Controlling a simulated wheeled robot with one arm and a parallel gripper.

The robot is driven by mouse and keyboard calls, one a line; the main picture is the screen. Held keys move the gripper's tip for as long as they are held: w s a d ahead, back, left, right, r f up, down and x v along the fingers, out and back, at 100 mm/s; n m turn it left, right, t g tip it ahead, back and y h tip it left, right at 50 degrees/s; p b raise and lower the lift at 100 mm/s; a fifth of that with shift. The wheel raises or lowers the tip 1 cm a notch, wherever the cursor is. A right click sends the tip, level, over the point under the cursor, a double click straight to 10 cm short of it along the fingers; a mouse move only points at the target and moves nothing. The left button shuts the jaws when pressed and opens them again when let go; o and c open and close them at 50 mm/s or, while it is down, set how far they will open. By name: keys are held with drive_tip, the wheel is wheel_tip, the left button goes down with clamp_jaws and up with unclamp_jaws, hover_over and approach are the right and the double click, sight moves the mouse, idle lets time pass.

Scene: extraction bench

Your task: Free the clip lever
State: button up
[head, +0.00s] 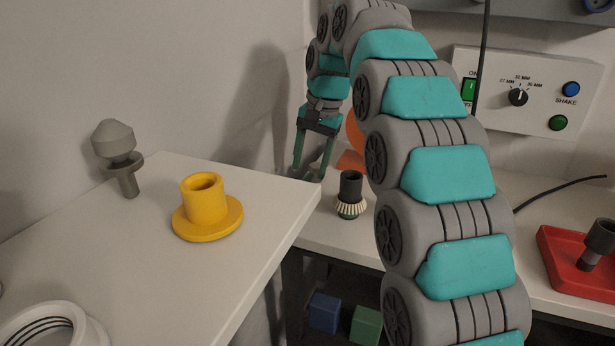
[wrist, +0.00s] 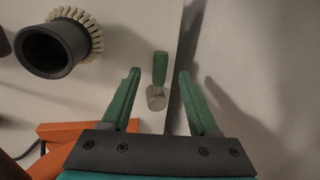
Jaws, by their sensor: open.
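A small lever with a green grip (wrist: 160,68) and a grey metal foot (wrist: 156,98) shows in the wrist view; I take it for the clip lever. It stands near the edge of the pale bench surface. My gripper (head: 308,174) is open and points down in the head view, close to the bench by the wall. In the wrist view its green fingers (wrist: 160,74) appear on either side of the lever, with visible gaps and no clear contact. I cannot make out the lever in the head view. Whether anything blocks the lever is not clear.
A dark hollow cylinder with a cream ribbed ring (head: 350,191) stands close to my gripper. An orange object (wrist: 62,130) is partly hidden by my gripper. A yellow flanged tube (head: 206,210) stands on the left table. A red tray (head: 570,262) is at right.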

sight(307, 178)
drive_tip(key=shift+w+a+f, duration=0.1)
drive_tip(key=shift+a+f, duration=0.05)
drive_tip(key=shift+f, duration=0.7)
drive_tip(key=shift+a+f, duration=0.15)
drive_tip(key=shift+f, duration=0.65)
clamp_jaws()
